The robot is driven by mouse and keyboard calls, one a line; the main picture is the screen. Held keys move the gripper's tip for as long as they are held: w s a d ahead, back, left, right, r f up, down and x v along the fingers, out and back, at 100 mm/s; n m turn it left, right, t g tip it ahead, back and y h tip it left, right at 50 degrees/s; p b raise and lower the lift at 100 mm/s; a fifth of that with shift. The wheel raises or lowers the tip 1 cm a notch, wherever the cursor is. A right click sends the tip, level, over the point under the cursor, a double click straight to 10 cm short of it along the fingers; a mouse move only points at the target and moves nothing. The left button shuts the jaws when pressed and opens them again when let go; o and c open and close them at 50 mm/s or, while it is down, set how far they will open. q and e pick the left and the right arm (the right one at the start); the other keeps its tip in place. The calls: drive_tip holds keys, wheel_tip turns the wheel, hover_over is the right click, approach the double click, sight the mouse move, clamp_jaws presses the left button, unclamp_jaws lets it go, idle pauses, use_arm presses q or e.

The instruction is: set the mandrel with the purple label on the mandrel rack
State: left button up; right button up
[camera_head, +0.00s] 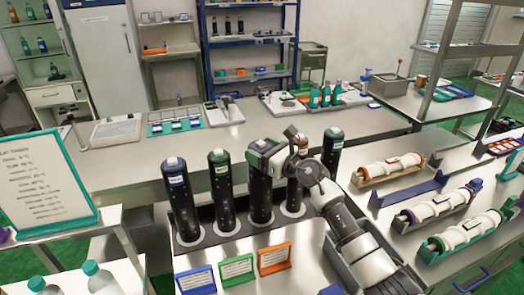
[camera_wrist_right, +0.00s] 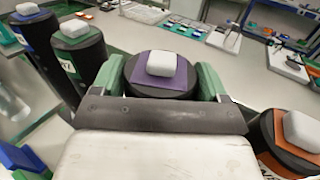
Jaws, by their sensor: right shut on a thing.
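The purple-label mandrel (camera_head: 261,195) is a dark upright cylinder, third from the left in a row of similar mandrels. Its purple top label (camera_wrist_right: 178,86) with a pale knob shows in the right wrist view. My right gripper (camera_head: 270,155) is shut around its upper part, with green fingers (camera_wrist_right: 160,80) on either side. My left gripper is not in view.
A blue-label mandrel (camera_head: 181,195) and a green-label one (camera_head: 220,190) stand to the left; an orange-label one (camera_wrist_right: 290,140) is close on the right. Coloured card stands (camera_head: 236,270) are in front. White rollers on cradles (camera_head: 440,207) lie on the right table. The back counter has free room.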

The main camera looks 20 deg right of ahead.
drive_tip(key=o, duration=1.8)
drive_tip(key=shift+c, duration=0.2)
drive_tip(key=shift+r, duration=0.1)
drive_tip(key=b+v, duration=0.2)
drive_tip(key=v, duration=1)
drive_tip(key=shift+s, duration=0.1)
